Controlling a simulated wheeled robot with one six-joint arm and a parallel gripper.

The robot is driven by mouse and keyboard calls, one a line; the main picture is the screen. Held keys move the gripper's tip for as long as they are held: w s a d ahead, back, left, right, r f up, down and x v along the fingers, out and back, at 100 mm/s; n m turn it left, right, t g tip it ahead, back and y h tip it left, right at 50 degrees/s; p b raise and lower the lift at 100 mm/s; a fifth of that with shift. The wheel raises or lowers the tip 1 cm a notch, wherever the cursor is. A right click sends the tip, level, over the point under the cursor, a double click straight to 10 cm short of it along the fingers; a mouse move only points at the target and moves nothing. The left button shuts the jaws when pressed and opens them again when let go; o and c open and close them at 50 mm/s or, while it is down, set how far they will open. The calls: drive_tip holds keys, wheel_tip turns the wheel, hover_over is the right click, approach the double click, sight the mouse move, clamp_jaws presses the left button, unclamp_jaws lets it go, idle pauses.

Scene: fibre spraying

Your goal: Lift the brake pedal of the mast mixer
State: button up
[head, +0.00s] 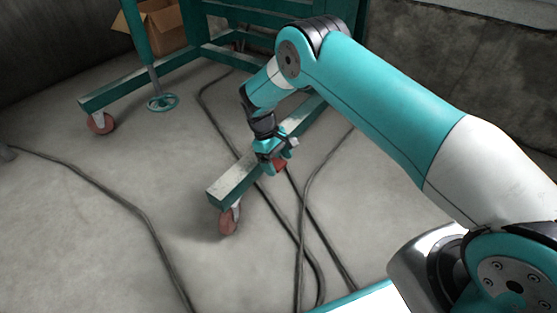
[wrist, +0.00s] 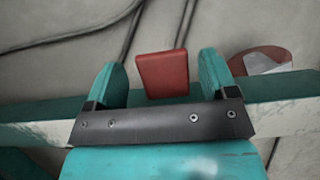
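The brake pedal is a small red block in the wrist view (wrist: 162,74), at the side of a green beam. In the head view its red edge (head: 280,165) shows just beside my gripper, which hides part of it. My gripper (head: 272,162) points down at the beam of the mast mixer's green frame (head: 228,184). In the wrist view its two teal fingers (wrist: 161,78) stand apart, one on each side of the pedal, with a gap at both sides. The gripper is open. I cannot tell how far the fingertips reach down beside the pedal.
A red castor wheel (head: 229,220) carries the beam's near end and also shows in the wrist view (wrist: 262,60). Another castor (head: 100,123) and a green handwheel (head: 163,102) stand at left. Black cables (head: 304,215) cross the floor. A cardboard box (head: 163,27) sits behind.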

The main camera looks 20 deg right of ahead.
drive_tip(key=p+v, duration=0.8)
drive_tip(key=v, duration=0.9)
drive_tip(key=shift+r, duration=0.2)
drive_tip(key=s+r+t+y+p, duration=0.1)
drive_tip(key=s+r+p, duration=0.3)
drive_tip(key=r, duration=0.9)
drive_tip(key=s+r+t+y+p, duration=0.15)
drive_tip(key=s+r, duration=0.35)
drive_tip(key=r, duration=0.7)
drive_tip(key=s+r+t+y+p, duration=0.15)
drive_tip(key=s+r, duration=0.35)
drive_tip(key=s, duration=0.9)
drive_tip(key=s+r+y+p, duration=0.25)
drive_tip(key=s+r, duration=0.35)
drive_tip(key=s, duration=0.8)
wheel_tip(320, 180, up, 38)
drive_tip(key=p, duration=3.7)
drive_tip(key=shift+f, duration=0.25)
